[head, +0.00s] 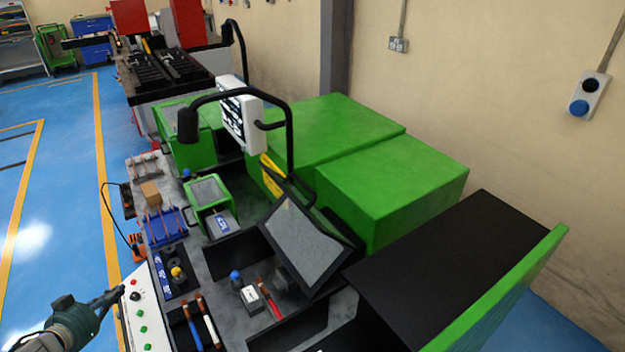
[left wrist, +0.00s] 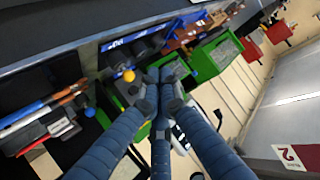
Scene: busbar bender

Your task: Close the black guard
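The black guard (head: 305,240) is a black-framed panel with a grey window. In the head view it stands raised and tilted above the grey worktop of the green machine, right of the middle. My left gripper (head: 117,294) is at the lower left, beside the white button panel and well apart from the guard. In the left wrist view, the fingers of my left gripper (left wrist: 162,80) come together at the tips with nothing seen between them. I cannot make out the guard clearly in the left wrist view. My right gripper is not in view.
The white button panel (head: 140,305) edges the worktop. A white control box (head: 240,115) hangs on a black arm. Blue floor at left is free.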

